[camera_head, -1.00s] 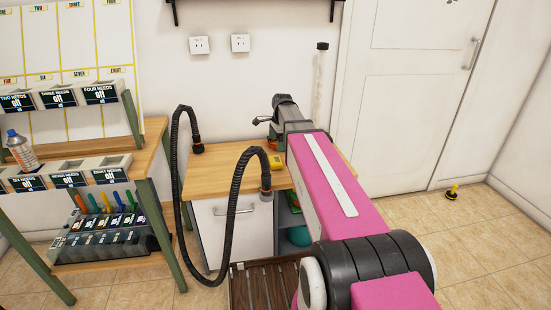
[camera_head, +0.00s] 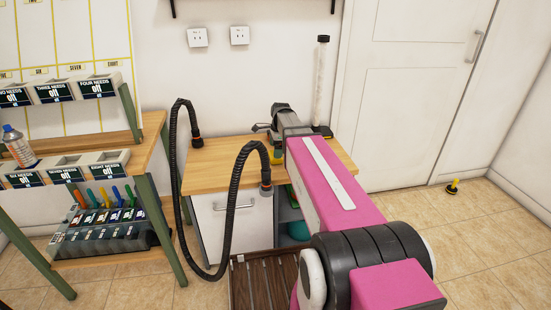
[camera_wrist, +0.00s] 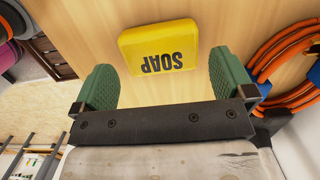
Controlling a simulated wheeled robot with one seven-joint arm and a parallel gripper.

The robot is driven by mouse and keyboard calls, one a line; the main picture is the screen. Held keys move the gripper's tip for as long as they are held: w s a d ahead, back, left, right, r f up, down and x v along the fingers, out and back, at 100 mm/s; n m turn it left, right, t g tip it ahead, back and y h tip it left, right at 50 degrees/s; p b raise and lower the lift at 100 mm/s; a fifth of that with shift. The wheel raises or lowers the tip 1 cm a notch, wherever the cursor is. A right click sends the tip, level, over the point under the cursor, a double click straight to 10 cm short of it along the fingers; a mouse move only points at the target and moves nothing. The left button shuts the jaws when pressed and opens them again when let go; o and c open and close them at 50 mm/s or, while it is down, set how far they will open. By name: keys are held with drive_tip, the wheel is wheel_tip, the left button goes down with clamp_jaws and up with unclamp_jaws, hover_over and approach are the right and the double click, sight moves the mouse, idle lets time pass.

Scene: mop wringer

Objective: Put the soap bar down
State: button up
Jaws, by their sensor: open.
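The yellow soap bar (camera_wrist: 158,46), marked SOAP, lies on the wooden worktop (camera_wrist: 85,30) in the wrist view. My gripper (camera_wrist: 163,63) is open, with one green pad to the left of the soap and one to the right. Gaps show between the pads and the bar, so it is not gripped. In the head view my arm reaches over the cabinet's top (camera_head: 225,155).
Orange hoses (camera_wrist: 285,55) lie right of the gripper in the wrist view. Black hoses (camera_head: 243,190) arch at the cabinet's front left. A clear upright tube (camera_head: 319,85) stands behind my arm. A shelf rack (camera_head: 150,190) is on the left. The worktop's left part is clear.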

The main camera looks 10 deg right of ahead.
drive_tip(key=shift+f, duration=2)
drive_tip(key=c, duration=0.8)
drive_tip(key=shift+o, duration=0.2)
drive_tip(key=shift+r, duration=0.2)
